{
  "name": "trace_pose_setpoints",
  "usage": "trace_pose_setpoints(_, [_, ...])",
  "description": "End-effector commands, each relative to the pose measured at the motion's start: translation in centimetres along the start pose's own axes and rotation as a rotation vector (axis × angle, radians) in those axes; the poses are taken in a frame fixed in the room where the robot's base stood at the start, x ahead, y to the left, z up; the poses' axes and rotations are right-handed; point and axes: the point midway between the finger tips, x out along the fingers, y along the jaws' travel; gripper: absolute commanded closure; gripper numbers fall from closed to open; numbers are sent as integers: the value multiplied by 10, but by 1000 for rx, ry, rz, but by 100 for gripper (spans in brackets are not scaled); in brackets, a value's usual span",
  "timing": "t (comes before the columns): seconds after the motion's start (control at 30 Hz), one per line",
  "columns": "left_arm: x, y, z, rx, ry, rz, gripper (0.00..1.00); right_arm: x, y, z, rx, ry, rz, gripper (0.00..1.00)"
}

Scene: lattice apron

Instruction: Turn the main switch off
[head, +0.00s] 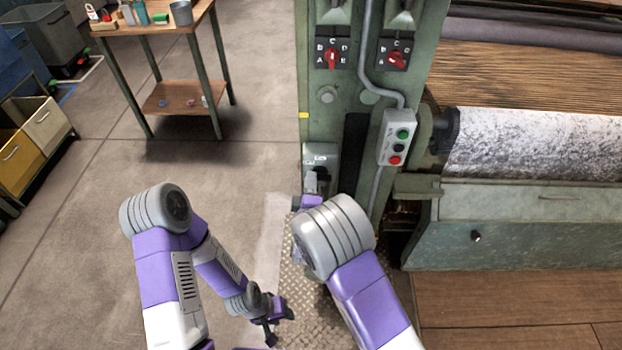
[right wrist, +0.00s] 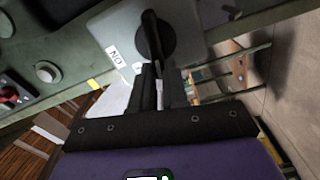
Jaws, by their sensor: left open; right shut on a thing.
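The main switch (head: 322,157) is a grey plate low on the green machine column, partly hidden by my right arm in the head view. In the right wrist view its black rotary handle (right wrist: 154,35) stands on the grey plate, with a white "ON" label (right wrist: 115,57) beside it. My right gripper (right wrist: 161,72) is shut on the near end of the handle; in the head view it (head: 313,186) is at the switch, mostly hidden by the arm. My left gripper (head: 281,327) is open and empty, low over the floor plate.
Two red selector knobs (head: 332,58) (head: 396,60) sit higher on the column. A push-button box (head: 397,137) with green, black and red buttons is right of the switch. A white roller (head: 535,143) lies further right. A wooden table (head: 150,42) stands back left; floor between is clear.

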Motion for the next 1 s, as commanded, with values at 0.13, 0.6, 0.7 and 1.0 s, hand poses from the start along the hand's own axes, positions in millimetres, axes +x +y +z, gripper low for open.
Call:
trace_pose_setpoints(0.13, [-4, 2, 0, 0, 0, 0, 57, 0, -2, 0, -96, 0, 1, 100])
trace_pose_setpoints(0.6, [-7, 3, 0, 0, 0, 0, 57, 0, -6, 2, -228, -2, 1, 100])
trace_pose_setpoints(0.7, [-7, 3, 0, 0, 0, 0, 57, 0, -6, 2, -232, -2, 1, 100])
trace_pose_setpoints(1.0, [-7, 3, 0, 0, 0, 0, 57, 0, -6, 2, -233, -2, 1, 84])
